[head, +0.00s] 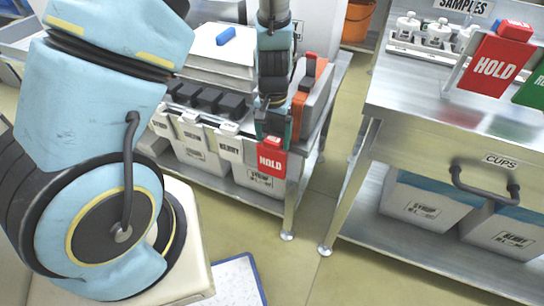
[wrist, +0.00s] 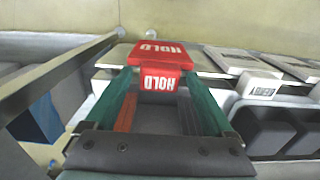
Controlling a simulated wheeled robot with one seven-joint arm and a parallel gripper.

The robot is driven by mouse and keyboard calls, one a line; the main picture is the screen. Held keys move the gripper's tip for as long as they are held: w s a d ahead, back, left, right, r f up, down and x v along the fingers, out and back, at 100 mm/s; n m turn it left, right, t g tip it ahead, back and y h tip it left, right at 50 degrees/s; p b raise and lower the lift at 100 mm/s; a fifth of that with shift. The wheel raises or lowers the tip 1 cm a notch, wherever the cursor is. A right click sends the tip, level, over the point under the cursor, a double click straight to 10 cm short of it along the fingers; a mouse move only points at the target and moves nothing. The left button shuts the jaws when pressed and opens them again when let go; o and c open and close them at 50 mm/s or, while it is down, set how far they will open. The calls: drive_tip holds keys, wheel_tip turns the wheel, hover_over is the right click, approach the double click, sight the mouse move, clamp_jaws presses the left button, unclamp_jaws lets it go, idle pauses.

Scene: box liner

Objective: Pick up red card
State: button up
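A red card marked HOLD (head: 271,160) hangs upright at the front of the lower bins in the head view, just below my gripper (head: 273,138). In the wrist view the red card (wrist: 160,55) lies straight ahead, with its small HOLD tab between the tips of my green fingers (wrist: 160,78). The fingers stand apart, one on each side of the tab. They look slightly clear of it, though contact is hard to tell. A second red HOLD card (head: 495,66) stands on the right table, beside a green card (head: 532,88).
White label cards (head: 229,142) hang along the same bin row, close beside the red card. Dark containers (head: 205,101) and an orange-sided box (head: 302,95) sit behind it. The right metal table (head: 415,102) stands across a gap of bare floor (head: 318,215).

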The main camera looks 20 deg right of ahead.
clamp_jaws()
idle(0.5)
